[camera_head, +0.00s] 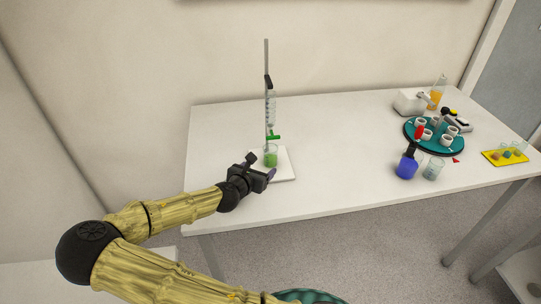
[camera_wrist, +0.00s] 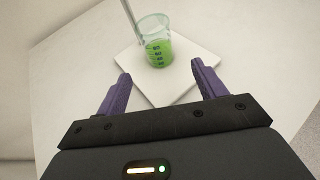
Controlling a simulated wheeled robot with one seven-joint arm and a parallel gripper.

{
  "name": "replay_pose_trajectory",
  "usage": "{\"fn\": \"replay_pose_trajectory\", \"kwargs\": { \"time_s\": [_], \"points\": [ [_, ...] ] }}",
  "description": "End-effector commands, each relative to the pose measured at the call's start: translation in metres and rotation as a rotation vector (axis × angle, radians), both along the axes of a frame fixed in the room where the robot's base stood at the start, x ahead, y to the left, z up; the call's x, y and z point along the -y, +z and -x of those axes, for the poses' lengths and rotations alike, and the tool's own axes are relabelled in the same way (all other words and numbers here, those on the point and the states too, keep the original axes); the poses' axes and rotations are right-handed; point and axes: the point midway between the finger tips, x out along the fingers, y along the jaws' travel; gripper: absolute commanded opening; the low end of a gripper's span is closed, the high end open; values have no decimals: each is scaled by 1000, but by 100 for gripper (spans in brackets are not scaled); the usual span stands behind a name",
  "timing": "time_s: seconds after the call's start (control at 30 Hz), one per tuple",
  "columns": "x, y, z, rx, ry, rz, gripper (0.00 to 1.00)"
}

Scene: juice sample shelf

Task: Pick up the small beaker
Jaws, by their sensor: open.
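The small beaker (camera_head: 270,158) is clear glass with green liquid in it. It stands upright on the white base plate (camera_head: 284,172) of a stand, under a burette with a green tap. In the wrist view the beaker (camera_wrist: 156,45) is ahead of my gripper, near the top centre, with dark markings on its side. My gripper (camera_wrist: 160,88) is open, with its two purple fingers apart and nothing between them. The fingertips are short of the beaker and do not touch it. In the head view my gripper (camera_head: 268,174) is at the front of the base plate.
A metal stand rod (camera_head: 266,70) rises behind the beaker. To the right are a teal round rack (camera_head: 409,131) with white cups, a blue container (camera_head: 406,168), another glass beaker (camera_head: 433,169) and a yellow tray (camera_head: 492,157). The middle of the white table (camera_head: 340,150) is clear.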

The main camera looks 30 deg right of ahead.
Motion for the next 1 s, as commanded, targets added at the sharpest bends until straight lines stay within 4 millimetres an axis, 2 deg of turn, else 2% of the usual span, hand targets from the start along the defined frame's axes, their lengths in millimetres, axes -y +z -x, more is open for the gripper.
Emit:
{"fn": "replay_pose_trajectory", "kwargs": {
  "time_s": [0.2,0.63,1.0],
  "points": [
    [22,-11,-17,0,-3,0,70],
    [26,-13,-21,0,-1,0,70],
    [57,-28,-50,-1,-2,0,70]
  ]
}}
